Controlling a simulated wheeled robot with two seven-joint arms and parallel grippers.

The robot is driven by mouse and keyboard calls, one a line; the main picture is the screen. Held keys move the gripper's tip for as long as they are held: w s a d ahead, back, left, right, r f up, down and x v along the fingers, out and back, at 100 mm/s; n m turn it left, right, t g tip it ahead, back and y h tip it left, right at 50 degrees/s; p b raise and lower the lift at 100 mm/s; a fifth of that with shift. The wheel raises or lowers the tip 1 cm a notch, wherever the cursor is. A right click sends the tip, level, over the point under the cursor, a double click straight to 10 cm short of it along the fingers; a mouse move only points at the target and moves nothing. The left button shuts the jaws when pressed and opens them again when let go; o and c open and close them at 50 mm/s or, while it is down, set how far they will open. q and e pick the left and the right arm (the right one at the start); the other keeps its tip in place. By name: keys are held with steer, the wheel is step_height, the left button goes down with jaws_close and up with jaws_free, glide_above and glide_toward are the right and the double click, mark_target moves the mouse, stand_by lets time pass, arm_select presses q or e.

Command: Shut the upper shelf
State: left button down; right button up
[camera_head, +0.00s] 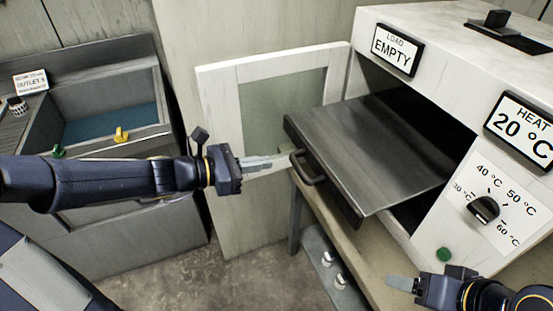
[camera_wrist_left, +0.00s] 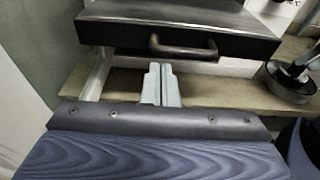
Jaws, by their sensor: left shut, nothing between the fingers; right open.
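The upper shelf (camera_head: 375,150) is a dark metal slab pulled partway out of the white heating cabinet (camera_head: 440,75). Its front carries a dark handle (camera_head: 307,168), which also shows in the left wrist view (camera_wrist_left: 183,46). My left gripper (camera_head: 270,161) is shut and empty, its fingertips pointing at the shelf front, just left of the handle in the head view. In the left wrist view the closed fingers (camera_wrist_left: 160,75) sit a little below the handle, and a gap shows between them. My right gripper (camera_head: 402,284) is at the lower right, by the bench, away from the shelf.
A white-framed door (camera_head: 222,110) with a glass pane stands open left of the shelf. A "LOAD EMPTY" sign (camera_head: 397,50), a "HEAT 20 °C" sign (camera_head: 525,128) and a dial (camera_head: 484,208) are on the cabinet. A grey sink unit (camera_head: 90,85) stands left.

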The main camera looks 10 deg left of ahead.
arm_select(q)
steer(key=shift+x, duration=2.15)
steer(key=shift+d, duration=0.1)
steer(key=b, duration=0.4)
glide_toward(372, 130)
steer(key=a+f, duration=0.1)
steer(key=f, duration=0.1)
steer(key=s+a+f, duration=0.1)
steer(key=a, duration=0.1)
steer(key=shift+s+f, duration=0.2)
steer(key=shift+f, duration=0.2)
steer(key=r+x, duration=0.1)
steer(key=x, duration=0.3)
steer(key=r+p+x, duration=0.1)
steer(key=x, duration=0.4)
steer(key=r+x, duration=0.1)
steer(key=x, duration=0.3)
steer(key=shift+w+d, duration=0.25)
steer(key=shift+d, duration=0.15)
steer(key=shift+w+d, duration=0.2)
steer(key=shift+d, duration=0.1)
steer(key=shift+r, duration=0.1)
steer(key=shift+r, duration=0.1)
steer(key=shift+a+p, duration=0.1)
steer(key=shift+p, duration=0.3)
